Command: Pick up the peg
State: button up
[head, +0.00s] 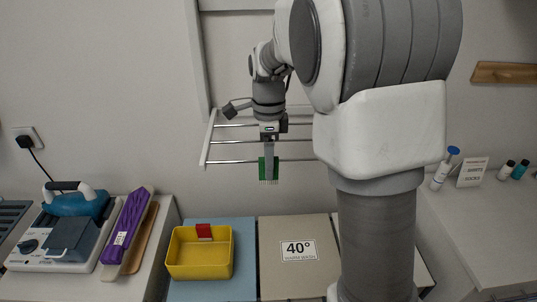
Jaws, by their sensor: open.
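No object is clearly recognisable as a peg at this size. A small red piece (204,231) shows at the back rim of a yellow bin (200,271); I cannot tell whether it is the peg. My gripper (268,175) points down in front of the wall rack, above and right of the bin, and is open. A green piece with a pale, comb-like lower edge shows around its tip; I cannot tell whether it belongs to the gripper or lies behind it. The inside of the bin is partly hidden by its front wall.
A metal wall rack (232,142) is behind my gripper. At left, a counter carries a blue iron (77,201) and a purple long item (124,229). A "40°" panel (298,276) lies right of the bin. Small bottles (440,174) stand on the right counter.

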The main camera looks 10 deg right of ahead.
grip_shut()
dwell(0.4)
